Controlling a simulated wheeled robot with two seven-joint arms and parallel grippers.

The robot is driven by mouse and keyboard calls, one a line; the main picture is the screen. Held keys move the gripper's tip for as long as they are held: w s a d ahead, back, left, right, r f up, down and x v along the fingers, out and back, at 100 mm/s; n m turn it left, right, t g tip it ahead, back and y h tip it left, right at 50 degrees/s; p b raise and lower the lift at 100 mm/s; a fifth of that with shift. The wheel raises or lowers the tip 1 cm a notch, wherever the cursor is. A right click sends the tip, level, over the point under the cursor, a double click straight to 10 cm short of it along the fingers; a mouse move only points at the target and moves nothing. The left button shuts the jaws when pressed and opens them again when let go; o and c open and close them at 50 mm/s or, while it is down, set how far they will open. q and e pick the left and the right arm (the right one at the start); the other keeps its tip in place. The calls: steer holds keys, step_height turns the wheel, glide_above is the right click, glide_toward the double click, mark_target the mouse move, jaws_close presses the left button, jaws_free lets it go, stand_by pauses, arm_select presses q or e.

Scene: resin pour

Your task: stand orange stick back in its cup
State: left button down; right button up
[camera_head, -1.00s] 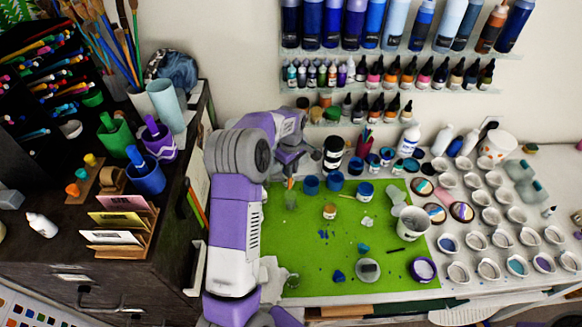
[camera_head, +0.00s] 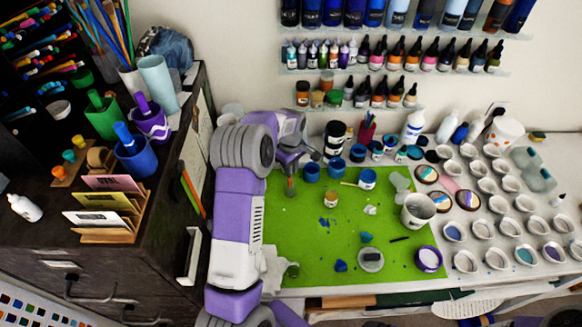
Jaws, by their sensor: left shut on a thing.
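My left gripper (camera_head: 291,172) hangs over the back left part of the green mat (camera_head: 310,255), fingers pointing down. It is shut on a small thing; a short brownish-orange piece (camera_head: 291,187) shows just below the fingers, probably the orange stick. Most of it is hidden by the fingers or too small to make out. A small red cup (camera_head: 367,134) with several thin sticks stands behind the mat, to the right of the gripper and apart from it. My right gripper is not in view.
Blue paint jars (camera_head: 312,172) and a black jar (camera_head: 335,137) stand close to the right of the gripper. A white cup (camera_head: 418,210) stands at the mat's right edge. Several small white cups fill the table's right. The mat's front left is mostly clear.

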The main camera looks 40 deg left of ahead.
arm_select(q)
steer(key=shift+f, duration=0.15)
steer(key=c, duration=1)
jaws_free()
step_height(320, 180, up, 8)
steer(key=shift+f, duration=0.2)
